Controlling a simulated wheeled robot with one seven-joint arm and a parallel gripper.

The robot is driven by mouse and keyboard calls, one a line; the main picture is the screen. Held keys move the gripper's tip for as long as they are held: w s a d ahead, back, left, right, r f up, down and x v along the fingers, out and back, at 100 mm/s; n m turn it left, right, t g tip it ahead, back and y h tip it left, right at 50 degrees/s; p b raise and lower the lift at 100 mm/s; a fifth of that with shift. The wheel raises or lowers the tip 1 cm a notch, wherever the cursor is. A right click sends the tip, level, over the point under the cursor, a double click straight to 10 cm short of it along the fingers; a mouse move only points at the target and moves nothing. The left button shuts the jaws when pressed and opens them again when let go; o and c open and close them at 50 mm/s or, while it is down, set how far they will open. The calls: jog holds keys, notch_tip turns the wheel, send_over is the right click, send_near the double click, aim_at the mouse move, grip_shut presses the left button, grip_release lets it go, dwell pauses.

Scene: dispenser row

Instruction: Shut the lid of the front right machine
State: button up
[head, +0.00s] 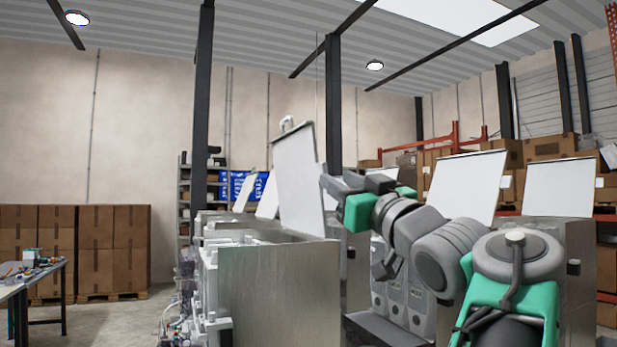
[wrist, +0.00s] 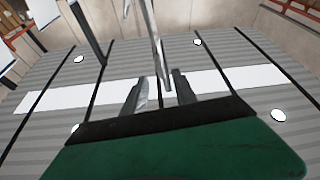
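The nearest machine (head: 278,275) is a brushed metal box left of my arm. Its white lid (head: 298,185) stands open, almost upright and slightly tilted. My gripper (head: 328,180) is at the lid's right side in the head view, and its fingertips are hard to make out there. In the wrist view the gripper's two fingers (wrist: 158,92) are apart, pointing up toward the ceiling. A thin pale panel (wrist: 155,40), seen nearly edge-on, reaches down between or just beyond them. I cannot tell whether it touches either finger.
Other machines with raised white lids stand to the right, including one lid (head: 465,185) behind my arm and another lid (head: 558,187) at far right. More raised lids (head: 267,195) show behind on the left. A table (head: 35,280) and stacked cartons (head: 95,250) stand far left.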

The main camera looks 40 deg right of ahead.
aim_at(323, 170)
jog(key=p+x, duration=0.3)
jog(key=x, duration=0.4)
jog(key=shift+w+r, duration=0.2)
jog(key=shift+c, duration=0.4)
jog(key=shift+f, duration=0.1)
grip_shut()
dwell(0.5)
